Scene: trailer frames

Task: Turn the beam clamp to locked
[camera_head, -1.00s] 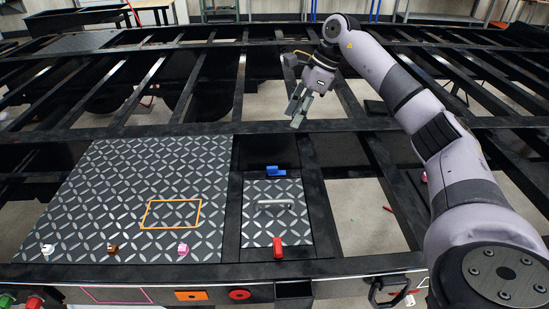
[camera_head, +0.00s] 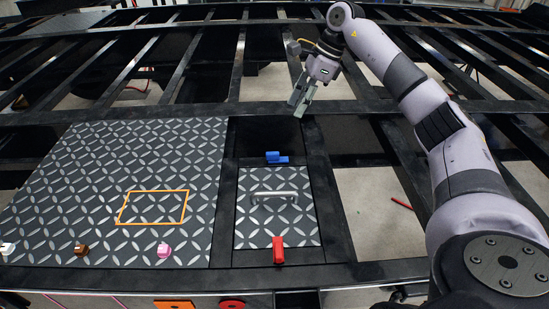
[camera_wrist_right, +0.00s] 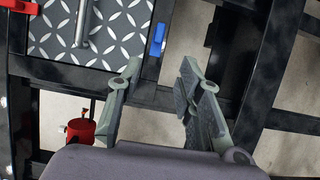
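No part is clearly labelled as the beam clamp. A blue block-like clamp (camera_head: 277,158) sits at the far edge of a small diamond-plate panel (camera_head: 256,226); it also shows in the right wrist view (camera_wrist_right: 158,40). A red clamp (camera_head: 278,250) sits at the panel's near edge, and its end shows in the wrist view (camera_wrist_right: 20,6). My right gripper (camera_head: 301,96) hangs beyond and slightly right of the blue clamp, apart from it. In the wrist view its fingers (camera_wrist_right: 163,88) are spread and empty. My left gripper is not in view.
A metal handle (camera_head: 274,195) spans the small panel. A larger plate (camera_head: 80,185) has an orange outline (camera_head: 153,207) and several small blocks along its near edge. A red cylinder (camera_wrist_right: 80,130) shows below the panel in the wrist view. Black beams with open gaps surround everything.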

